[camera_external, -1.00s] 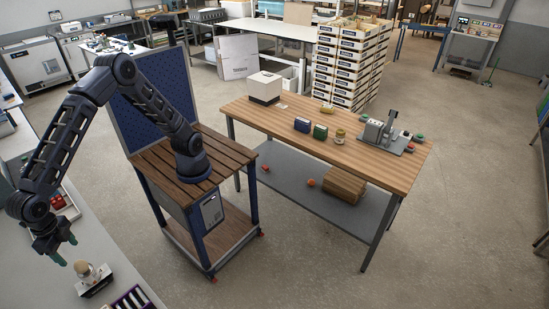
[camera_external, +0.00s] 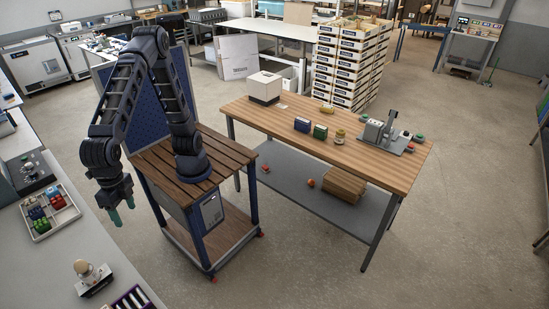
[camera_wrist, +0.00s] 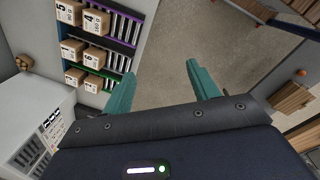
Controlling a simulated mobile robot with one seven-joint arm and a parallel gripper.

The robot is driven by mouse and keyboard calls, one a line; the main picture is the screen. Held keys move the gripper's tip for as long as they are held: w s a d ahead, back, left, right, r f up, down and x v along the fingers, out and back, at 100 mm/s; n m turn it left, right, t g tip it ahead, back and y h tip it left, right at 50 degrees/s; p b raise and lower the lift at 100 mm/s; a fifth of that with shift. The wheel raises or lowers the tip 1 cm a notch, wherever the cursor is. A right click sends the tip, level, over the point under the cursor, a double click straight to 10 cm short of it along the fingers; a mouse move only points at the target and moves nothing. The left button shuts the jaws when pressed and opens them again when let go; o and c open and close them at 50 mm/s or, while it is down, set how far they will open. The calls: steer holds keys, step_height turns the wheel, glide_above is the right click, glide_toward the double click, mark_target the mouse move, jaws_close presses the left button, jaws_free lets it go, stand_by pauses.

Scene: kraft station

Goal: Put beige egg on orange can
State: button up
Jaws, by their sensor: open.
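My gripper (camera_external: 123,208) hangs pointing down between the grey bench and my base. In the wrist view its two green fingers (camera_wrist: 161,75) are apart with nothing between them, over floor. A small rounded beige object (camera_external: 82,267) is at the front left on the grey bench, by a dark labelled block; it may be the egg, but it is too small to tell what it rests on. I cannot clearly pick out an orange can. A yellowish jar-like item (camera_external: 340,136) stands on the wooden table.
The grey bench (camera_external: 60,255) holds a divided tray (camera_external: 47,209) of coloured items and a purple-edged rack (camera_external: 133,299). The wooden table (camera_external: 380,165) carries a white box (camera_external: 264,88) and grey equipment (camera_external: 375,132). Numbered cardboard boxes (camera_wrist: 95,22) fill shelves in the wrist view.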

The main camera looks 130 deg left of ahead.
steer(key=s+a+r+m+t, duration=0.1)
steer(key=a+r+m, duration=0.1)
steer(key=a, duration=1.3)
steer(key=a+r+m+t, duration=0.1)
steer(key=a+r, duration=0.2)
steer(key=a, duration=1.2)
steer(key=s+a+f+m+t, duration=0.1)
steer(key=s+a+f+m, duration=0.1)
steer(key=s+a, duration=0.5)
steer(key=s+a+f+m+t+y, duration=0.1)
steer(key=s+a+f+m, duration=0.1)
steer(key=s+a, duration=0.4)
steer(key=a+f, duration=0.1)
steer(key=a, duration=0.3)
steer(key=shift+s+f, duration=0.15)
steer(key=shift+s, duration=0.25)
